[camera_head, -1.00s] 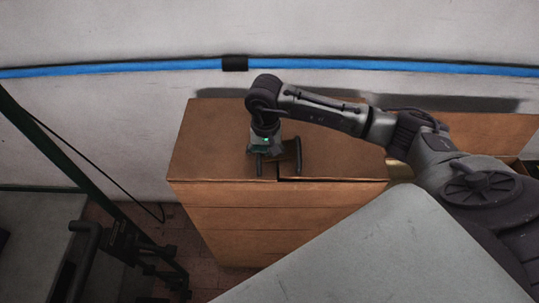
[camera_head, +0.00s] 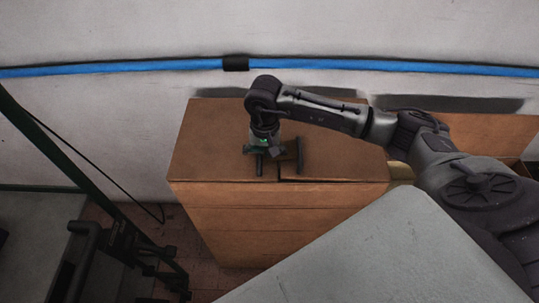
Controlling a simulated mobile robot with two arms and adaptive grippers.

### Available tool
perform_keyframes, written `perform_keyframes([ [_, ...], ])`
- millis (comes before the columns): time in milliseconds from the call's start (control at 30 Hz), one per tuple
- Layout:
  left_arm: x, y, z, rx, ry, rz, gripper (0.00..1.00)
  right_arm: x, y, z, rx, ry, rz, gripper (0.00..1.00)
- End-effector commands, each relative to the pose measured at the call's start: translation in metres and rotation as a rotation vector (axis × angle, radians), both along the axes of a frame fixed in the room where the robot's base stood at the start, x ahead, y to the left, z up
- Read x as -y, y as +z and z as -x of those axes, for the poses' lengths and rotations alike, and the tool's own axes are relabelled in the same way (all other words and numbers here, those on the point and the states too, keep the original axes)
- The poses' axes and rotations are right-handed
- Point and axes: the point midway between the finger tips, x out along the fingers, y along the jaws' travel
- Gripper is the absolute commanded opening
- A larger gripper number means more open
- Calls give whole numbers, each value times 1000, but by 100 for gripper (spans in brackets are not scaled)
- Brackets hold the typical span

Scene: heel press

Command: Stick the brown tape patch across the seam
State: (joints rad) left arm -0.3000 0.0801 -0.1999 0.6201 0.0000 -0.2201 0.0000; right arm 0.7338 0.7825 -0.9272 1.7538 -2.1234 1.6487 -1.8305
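A brown cardboard box (camera_head: 215,150) stands below the wall, its top facing me. A dark seam (camera_head: 279,180) shows at the front edge of its top, just below my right gripper; the rest is hidden or too faint to follow. My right gripper (camera_head: 279,162) reaches in from the right and points down at the box top. Its two dark fingers are apart, one on each side of the seam's line. I cannot make out the brown tape patch against the brown box and the gripper. I cannot identify my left gripper in this view.
A light grey flat surface (camera_head: 390,255) fills the lower right, in front of the box. Another brown box part (camera_head: 490,130) lies behind my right arm. A dark frame (camera_head: 60,150) with a cable stands at the left. A blue pipe (camera_head: 130,67) runs along the wall.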

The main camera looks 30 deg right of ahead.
Motion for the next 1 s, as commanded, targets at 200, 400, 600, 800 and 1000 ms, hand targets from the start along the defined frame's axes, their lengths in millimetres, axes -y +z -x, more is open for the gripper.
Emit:
perform_keyframes([
  [200, 0, -1, -1, 0, 0, -1, 81, -4, -5, 4, -11, 7, -5, 82],
  [400, -1, 0, -2, 1, 0, -2, 81, -2, -3, 3, -8, 4, 0, 94],
  [600, -1, 0, 0, 0, 0, -1, 81, -1, -2, 2, -6, 3, 1, 94],
  [800, -1, 0, 0, 0, 0, -1, 81, -1, -1, 2, -5, 2, 1, 94],
  [1000, -1, 0, 0, 0, 0, -1, 81, 0, -1, 1, -5, 2, 2, 100],
])
